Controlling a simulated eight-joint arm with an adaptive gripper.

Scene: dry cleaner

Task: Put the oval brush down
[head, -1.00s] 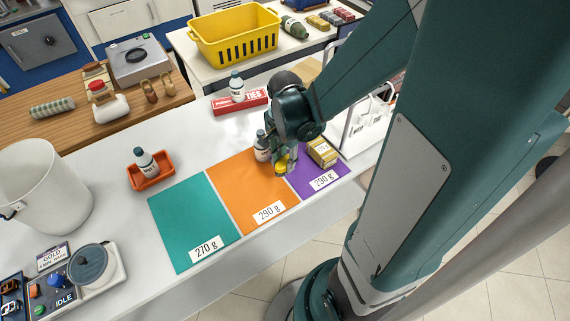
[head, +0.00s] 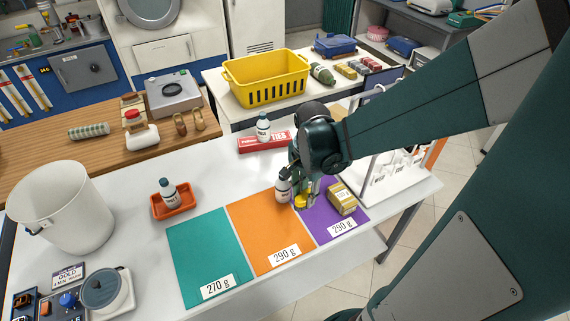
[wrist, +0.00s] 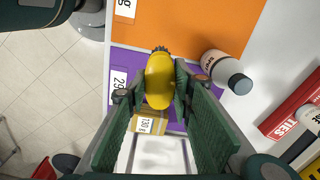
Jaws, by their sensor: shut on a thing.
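The oval brush (wrist: 159,80), yellow with dark bristles at one end, is between the fingers of my gripper (wrist: 160,92). My gripper is shut on it. In the head view the brush (head: 301,201) shows as a small yellow patch under my gripper (head: 306,198), near the border of the orange mat (head: 262,225) and the purple mat (head: 325,228). In the wrist view it appears over the purple mat (wrist: 141,64). I cannot tell whether it touches the surface.
A white bottle (head: 283,190) stands on the orange mat close beside my gripper. A tan box (head: 342,198) sits on the purple mat on the other side. The teal mat (head: 205,255) is bare apart from its label. An orange tray (head: 157,213) holds another bottle.

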